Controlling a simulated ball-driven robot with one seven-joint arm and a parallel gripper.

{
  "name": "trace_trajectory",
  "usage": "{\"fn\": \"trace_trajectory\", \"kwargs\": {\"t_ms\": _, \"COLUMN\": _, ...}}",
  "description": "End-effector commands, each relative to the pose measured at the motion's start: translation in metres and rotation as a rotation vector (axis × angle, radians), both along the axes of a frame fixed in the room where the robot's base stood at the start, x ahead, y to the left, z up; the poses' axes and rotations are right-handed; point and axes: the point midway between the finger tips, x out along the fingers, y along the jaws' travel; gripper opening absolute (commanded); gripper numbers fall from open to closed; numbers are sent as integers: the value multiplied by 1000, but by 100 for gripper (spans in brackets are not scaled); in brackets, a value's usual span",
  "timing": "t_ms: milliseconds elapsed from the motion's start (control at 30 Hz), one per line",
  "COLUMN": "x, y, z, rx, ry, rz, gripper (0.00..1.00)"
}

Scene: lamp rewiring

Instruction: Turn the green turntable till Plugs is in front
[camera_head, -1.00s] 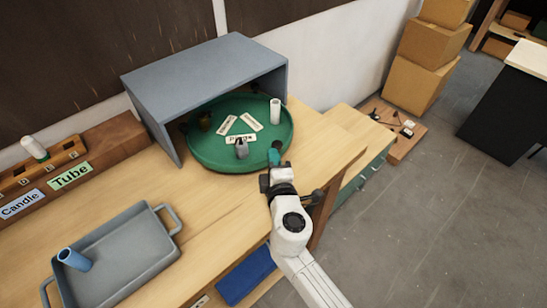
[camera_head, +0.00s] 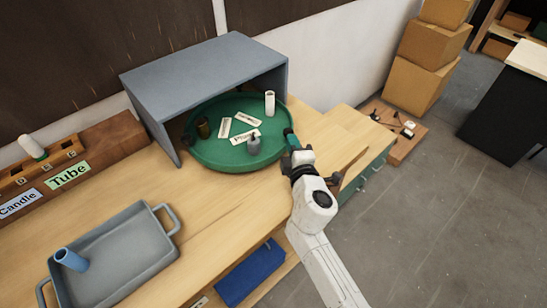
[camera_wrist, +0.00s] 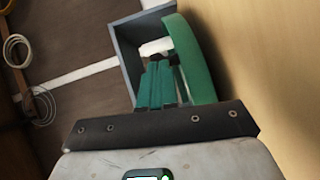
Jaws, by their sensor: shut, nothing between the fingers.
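The green turntable (camera_head: 215,164) sits partly under a grey shelf on the bench. It carries three white label cards (camera_head: 245,136), a grey item (camera_head: 254,146) near the front, a brass item (camera_head: 203,129) at the left and a white cylinder (camera_head: 270,103) at the back right. The card lettering is too small to read surely. My gripper (camera_head: 290,138) is shut and empty at the turntable's right front rim; contact cannot be told for sure. In the wrist view, its teal fingers (camera_wrist: 160,85) lie beside the green rim (camera_wrist: 196,60).
The grey shelf (camera_head: 205,65) covers the turntable's back. A grey tray (camera_head: 115,265) with a blue cylinder (camera_head: 71,260) stands at the front left. A wooden rack (camera_head: 100,150) bears Candle and Tube labels. The bench between tray and turntable is clear.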

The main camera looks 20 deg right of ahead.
Motion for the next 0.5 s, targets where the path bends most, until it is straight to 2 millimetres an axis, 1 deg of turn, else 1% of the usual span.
{"fn": "trace_trajectory", "kwargs": {"t_ms": 33, "x": 3, "y": -5, "z": 0, "rx": 2, "ry": -1, "rz": -2, "gripper": 0}}
{"fn": "trace_trajectory", "kwargs": {"t_ms": 200, "x": 10, "y": -16, "z": 0, "rx": 0, "ry": -1, "rz": -2, "gripper": 0}}
{"fn": "trace_trajectory", "kwargs": {"t_ms": 500, "x": 20, "y": -28, "z": 0, "rx": 1, "ry": 0, "rz": -1, "gripper": 0}}
